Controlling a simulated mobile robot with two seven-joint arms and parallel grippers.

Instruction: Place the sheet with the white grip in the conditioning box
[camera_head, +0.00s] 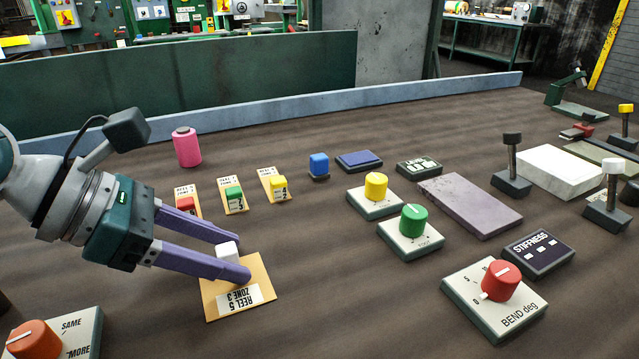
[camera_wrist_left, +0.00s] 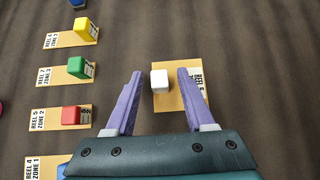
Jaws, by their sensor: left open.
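The sheet with the white grip (camera_head: 240,304) is a tan card labelled REEL 5 ZONE 3, flat on the table at the lower left of the head view. Its white block grip (camera_head: 228,250) stands on it; in the left wrist view the white grip (camera_wrist_left: 160,80) shows near the fingertips. My left gripper (camera_head: 244,256) is open, its two purple fingers on either side of the white grip. In the left wrist view the grip sits between the fingers, nearer the right one, with a gap on the left. I cannot identify the conditioning box. My right gripper is not in view.
Sheets with red (camera_head: 186,204), green (camera_head: 233,194) and yellow (camera_head: 278,184) grips lie behind. A pink spool (camera_head: 187,147) stands farther back. Knob boxes, such as the red BEND knob (camera_head: 500,280), and a grey slab (camera_head: 470,203) lie to the right. The table between is clear.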

